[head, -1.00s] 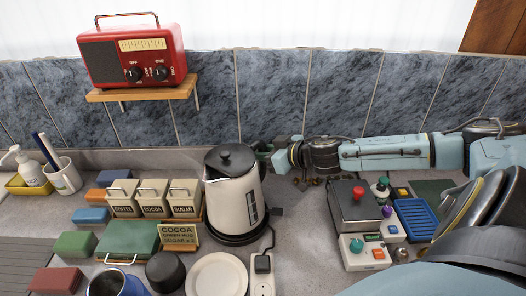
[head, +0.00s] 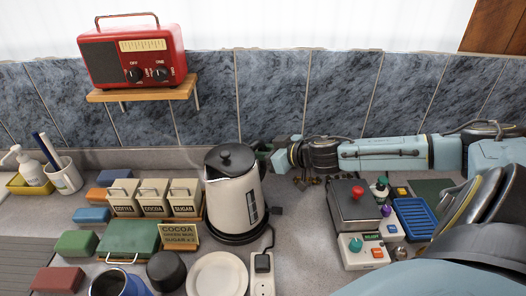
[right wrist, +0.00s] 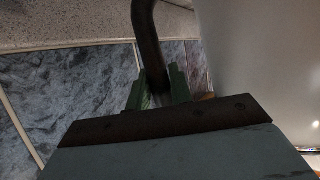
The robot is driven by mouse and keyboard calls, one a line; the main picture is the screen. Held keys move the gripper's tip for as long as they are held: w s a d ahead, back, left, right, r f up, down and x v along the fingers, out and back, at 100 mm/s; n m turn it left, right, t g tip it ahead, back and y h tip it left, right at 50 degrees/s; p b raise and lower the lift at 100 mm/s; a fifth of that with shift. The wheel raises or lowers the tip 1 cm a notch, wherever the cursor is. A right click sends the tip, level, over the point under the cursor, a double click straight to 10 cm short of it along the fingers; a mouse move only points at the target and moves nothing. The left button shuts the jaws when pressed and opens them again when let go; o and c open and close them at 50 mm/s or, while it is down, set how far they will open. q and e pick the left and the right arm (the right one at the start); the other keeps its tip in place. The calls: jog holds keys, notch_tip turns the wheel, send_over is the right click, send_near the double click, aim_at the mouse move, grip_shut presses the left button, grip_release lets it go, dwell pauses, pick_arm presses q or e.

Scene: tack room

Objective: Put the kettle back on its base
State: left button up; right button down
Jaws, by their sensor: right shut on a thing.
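The cream kettle (head: 228,200) with a black lid stands upright on the counter, left of centre in the head view. A dark round base (head: 240,238) shows under its bottom edge. I cannot tell whether the kettle is fully seated on it. My right gripper (head: 264,148) reaches in from the right behind the kettle, partly hidden by it. In the right wrist view its green fingers (right wrist: 158,88) are shut on the dark kettle handle (right wrist: 146,40), with the pale kettle body close on the right. My left gripper is not in view.
A power strip (head: 262,284) with a plug and a white plate (head: 217,275) lie in front of the kettle. Labelled canisters (head: 153,193) stand left of it. A grey box with a red button (head: 356,205) is to the right.

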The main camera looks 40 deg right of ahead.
jog(key=shift+f+b, duration=0.35)
dwell(0.6)
jog(key=c, duration=1.5)
grip_release()
jog(key=shift+c, duration=0.2)
jog(key=shift+s+f, duration=0.1)
jog(key=shift+f, duration=0.2)
jog(key=p+v, duration=0.8)
jog(key=v, duration=0.3)
